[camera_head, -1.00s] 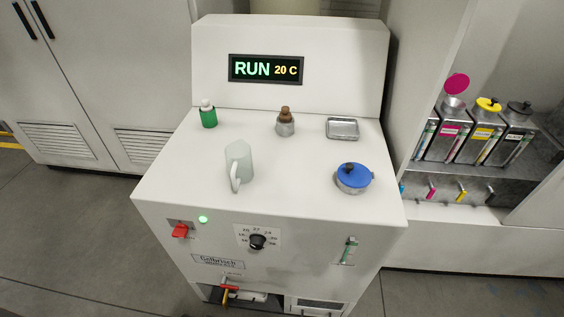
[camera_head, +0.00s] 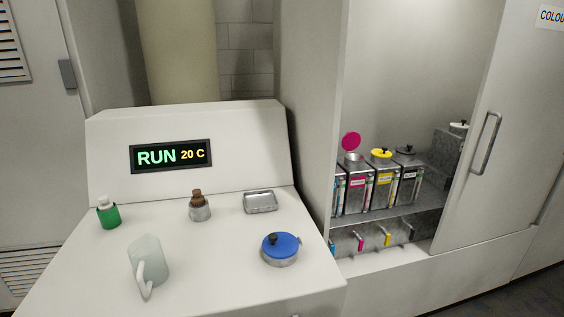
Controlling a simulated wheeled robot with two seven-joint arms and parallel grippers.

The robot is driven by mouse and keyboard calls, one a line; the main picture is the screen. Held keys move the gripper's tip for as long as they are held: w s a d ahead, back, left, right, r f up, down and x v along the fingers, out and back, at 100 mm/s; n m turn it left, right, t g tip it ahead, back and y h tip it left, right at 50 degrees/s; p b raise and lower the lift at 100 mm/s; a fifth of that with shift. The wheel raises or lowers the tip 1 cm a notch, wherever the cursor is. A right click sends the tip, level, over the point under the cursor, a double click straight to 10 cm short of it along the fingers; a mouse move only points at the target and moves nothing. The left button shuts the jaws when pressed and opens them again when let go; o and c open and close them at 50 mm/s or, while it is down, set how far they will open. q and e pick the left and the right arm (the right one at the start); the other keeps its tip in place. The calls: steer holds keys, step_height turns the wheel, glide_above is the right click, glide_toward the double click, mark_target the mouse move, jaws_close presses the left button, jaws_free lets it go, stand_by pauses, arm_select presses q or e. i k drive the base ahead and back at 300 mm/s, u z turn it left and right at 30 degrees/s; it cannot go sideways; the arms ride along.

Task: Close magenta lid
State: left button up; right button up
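The magenta lid (camera_head: 351,141) stands raised above its metal ink canister (camera_head: 355,185), which has a magenta label. The canister's round neck is open below the lid. It stands on a shelf in the cabinet at right, in a row with a yellow-lidded canister (camera_head: 382,180) and a black-lidded canister (camera_head: 407,178), whose lids are down. Neither of my grippers shows in the head view.
The white machine (camera_head: 210,280) with a RUN 20 C display fills the left front. On it stand a green bottle (camera_head: 108,214), a pale jug (camera_head: 147,262), a blue-lidded pot (camera_head: 280,250), a brown-stoppered jar (camera_head: 199,208) and a metal tray (camera_head: 260,202). A cabinet door (camera_head: 495,150) is at right.

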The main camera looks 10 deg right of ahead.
mark_target(351, 140)
steer(key=u, duration=2.9)
steer(key=k, duration=1.7)
steer(key=z, duration=1.85)
steer(key=i, duration=0.5)
steer(key=u, duration=0.05)
